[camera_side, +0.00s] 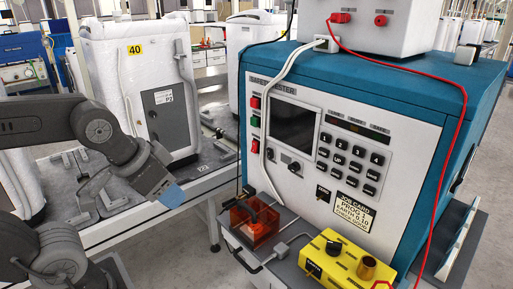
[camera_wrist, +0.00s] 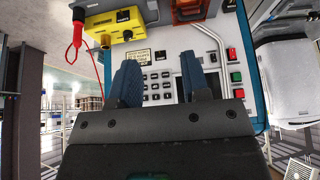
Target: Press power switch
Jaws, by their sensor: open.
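The tester (camera_side: 405,150) is a blue cabinet with a pale front panel, which also shows upside down in the wrist view (camera_wrist: 170,57). At the panel's left edge in the side view are an upper red button (camera_side: 255,102), a green button (camera_side: 255,121) and a lower red button (camera_side: 255,146). They show at the right in the wrist view, the green one in the middle (camera_wrist: 236,76). I cannot read which control is the power switch. My gripper (camera_side: 172,194) is open and empty, left of the panel and apart from it. Its blue fingers (camera_wrist: 160,62) cover part of the panel in the wrist view.
An orange transparent box (camera_side: 254,221) and a yellow box (camera_side: 340,262) stand before the panel. A white cable (camera_side: 276,100) hangs down the panel near the buttons; a red lead (camera_side: 463,110) hangs at right. A white appliance numbered 40 (camera_side: 112,75) stands behind my arm.

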